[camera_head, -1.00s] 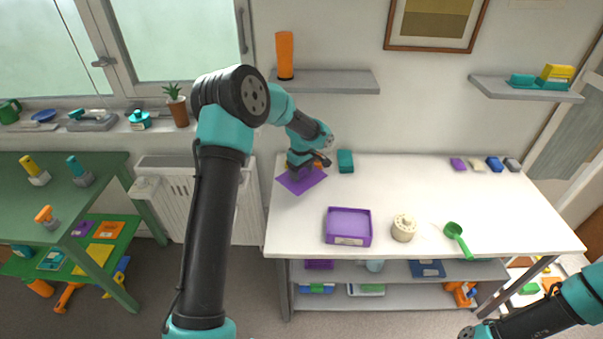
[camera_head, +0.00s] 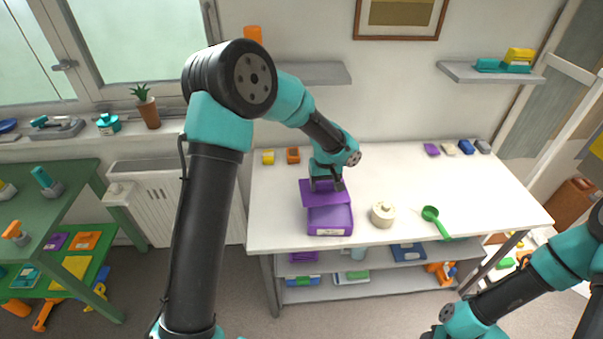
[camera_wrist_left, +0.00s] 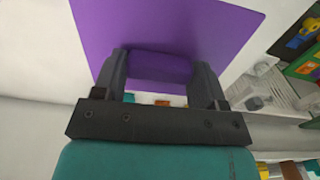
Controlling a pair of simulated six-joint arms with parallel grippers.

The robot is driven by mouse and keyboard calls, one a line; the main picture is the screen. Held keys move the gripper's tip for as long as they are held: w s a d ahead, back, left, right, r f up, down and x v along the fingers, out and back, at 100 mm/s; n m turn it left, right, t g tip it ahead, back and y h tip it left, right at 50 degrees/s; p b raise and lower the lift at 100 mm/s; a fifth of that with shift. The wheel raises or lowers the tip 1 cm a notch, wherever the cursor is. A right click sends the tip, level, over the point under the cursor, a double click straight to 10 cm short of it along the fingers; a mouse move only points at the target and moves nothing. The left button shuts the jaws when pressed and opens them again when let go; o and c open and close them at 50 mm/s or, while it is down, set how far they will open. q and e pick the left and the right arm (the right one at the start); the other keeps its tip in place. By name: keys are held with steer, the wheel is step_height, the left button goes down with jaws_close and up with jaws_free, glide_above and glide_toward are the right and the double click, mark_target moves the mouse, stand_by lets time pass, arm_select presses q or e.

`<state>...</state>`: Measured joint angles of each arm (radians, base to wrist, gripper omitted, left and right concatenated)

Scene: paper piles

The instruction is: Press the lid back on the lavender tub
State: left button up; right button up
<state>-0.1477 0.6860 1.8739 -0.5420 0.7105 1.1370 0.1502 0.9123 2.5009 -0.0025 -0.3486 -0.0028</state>
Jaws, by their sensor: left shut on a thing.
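The lavender tub (camera_head: 331,222) stands near the front edge of the white table, with a small label on its front wall. Its front part looks open from above. The flat purple lid (camera_head: 316,198) is over the back of the tub and overhangs its left side. I cannot tell whether they touch. My left gripper (camera_head: 327,184) is shut on the lid's block-shaped handle. In the left wrist view the handle (camera_wrist_left: 158,68) sits between both fingers, with the lid plate (camera_wrist_left: 205,28) beyond it. My right gripper is out of view; only its arm shows at the lower right.
A cream round pot (camera_head: 383,214) stands close to the tub's right, and a green scoop (camera_head: 433,214) lies farther right. Yellow (camera_head: 268,157) and orange (camera_head: 293,155) blocks sit at the table's back left. The right half of the table (camera_head: 450,185) is mostly clear.

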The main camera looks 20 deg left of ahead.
mark_target(332, 198)
arm_select(q)
steer(key=d, duration=0.1)
steer(key=s+d+m, duration=0.1)
steer(key=d, duration=0.1)
steer(key=shift+s+d+r+m, duration=0.15)
steer(key=shift+s+r+m, duration=0.1)
steer(key=shift+s+m, duration=0.15)
steer(key=shift+f, duration=0.1)
steer(key=shift+f, duration=3.1)
steer(key=shift+f, duration=0.2)
steer(key=o, duration=1)
steer(key=shift+o, duration=0.5)
steer(key=shift+r, duration=0.1)
